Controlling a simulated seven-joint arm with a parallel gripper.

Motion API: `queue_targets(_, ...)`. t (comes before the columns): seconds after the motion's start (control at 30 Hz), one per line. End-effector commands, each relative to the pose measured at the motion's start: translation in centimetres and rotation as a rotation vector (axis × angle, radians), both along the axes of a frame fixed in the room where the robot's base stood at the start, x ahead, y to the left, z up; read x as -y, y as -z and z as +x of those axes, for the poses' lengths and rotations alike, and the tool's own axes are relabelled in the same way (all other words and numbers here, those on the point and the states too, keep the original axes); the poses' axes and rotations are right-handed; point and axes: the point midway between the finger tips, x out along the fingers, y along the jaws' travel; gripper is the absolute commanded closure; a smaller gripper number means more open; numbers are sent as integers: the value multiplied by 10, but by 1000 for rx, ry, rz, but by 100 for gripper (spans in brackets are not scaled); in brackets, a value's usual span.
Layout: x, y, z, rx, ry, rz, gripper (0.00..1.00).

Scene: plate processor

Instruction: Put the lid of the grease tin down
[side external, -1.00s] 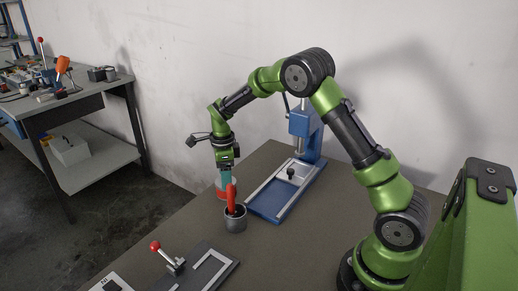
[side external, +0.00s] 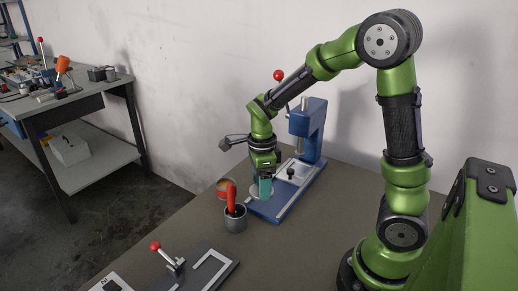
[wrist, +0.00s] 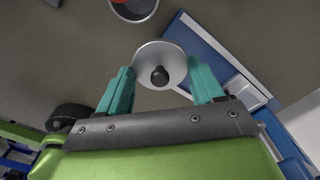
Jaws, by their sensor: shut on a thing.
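The lid (wrist: 172,53) is a pale silver disc with a black knob. In the wrist view it sits between my gripper's teal fingers (wrist: 160,84), which are shut on it. In the side view my gripper (side external: 264,190) holds the lid (side external: 255,192) near the left end of the blue press base. I cannot tell how high it is above the table.
The blue press (side external: 309,130) rises behind my gripper. A fixture with a red-knobbed lever (side external: 174,265) lies at the front. The table between cup and fixture is bare.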

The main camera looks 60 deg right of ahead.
Motion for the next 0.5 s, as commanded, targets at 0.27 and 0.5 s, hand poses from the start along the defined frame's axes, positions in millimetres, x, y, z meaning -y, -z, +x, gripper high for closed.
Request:
queue_targets(0.27, 34, 24, -12, -5, 18, 1, 62)
queue_targets(0.5, 66, 43, 5, -1, 19, -2, 62)
